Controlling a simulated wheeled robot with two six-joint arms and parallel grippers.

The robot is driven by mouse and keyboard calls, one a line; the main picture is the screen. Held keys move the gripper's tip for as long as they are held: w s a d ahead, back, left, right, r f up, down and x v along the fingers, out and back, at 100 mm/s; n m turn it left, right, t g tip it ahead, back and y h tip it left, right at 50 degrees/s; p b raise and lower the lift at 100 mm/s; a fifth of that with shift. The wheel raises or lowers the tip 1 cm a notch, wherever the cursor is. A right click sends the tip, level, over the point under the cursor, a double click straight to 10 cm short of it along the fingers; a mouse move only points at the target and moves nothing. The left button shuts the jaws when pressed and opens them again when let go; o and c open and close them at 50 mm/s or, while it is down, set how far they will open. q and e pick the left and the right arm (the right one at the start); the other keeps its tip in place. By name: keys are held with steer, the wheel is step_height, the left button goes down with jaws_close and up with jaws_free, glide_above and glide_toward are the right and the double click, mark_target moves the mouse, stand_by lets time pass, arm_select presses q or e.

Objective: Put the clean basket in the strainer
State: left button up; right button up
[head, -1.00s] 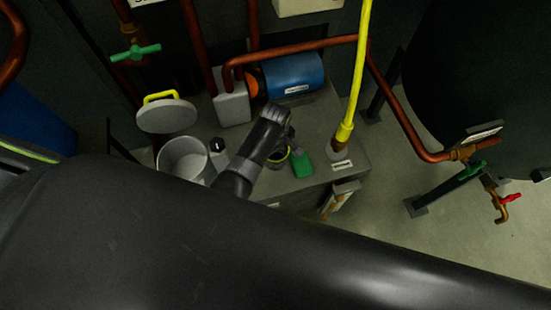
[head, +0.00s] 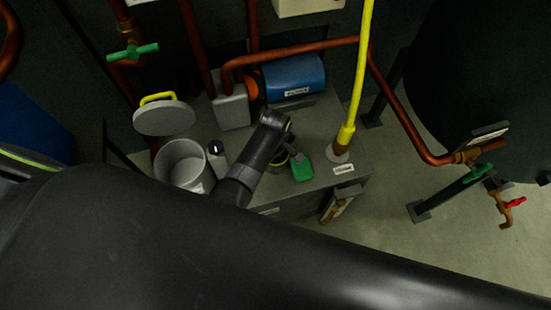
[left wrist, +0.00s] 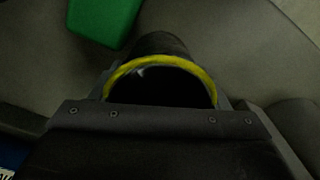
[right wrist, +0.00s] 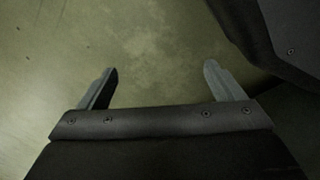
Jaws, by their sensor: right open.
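A dark round basket with a yellow rim (left wrist: 165,62) sits directly in front of my left gripper (left wrist: 163,92) in the left wrist view. Its rim lies between the two fingers; whether they press on it I cannot tell. In the head view the basket (head: 279,163) is partly hidden behind my left gripper (head: 291,152), on the grey bench. The strainer seems to be the open grey pot (head: 183,166) to the left. Its likely lid (head: 165,118), round with a yellow handle, is behind it. My right gripper (right wrist: 161,82) is open and empty above the floor.
A green object (head: 302,168) lies right of the basket on the bench (head: 315,130). A small grey cylinder with a black top (head: 216,158) stands beside the pot. A blue motor (head: 294,78), copper pipes and a yellow upright pipe (head: 357,80) stand behind and right.

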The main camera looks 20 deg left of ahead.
arm_select(q)
steer(key=c, duration=0.6)
steer(key=shift+r, duration=0.1)
steer(key=shift+c, duration=0.2)
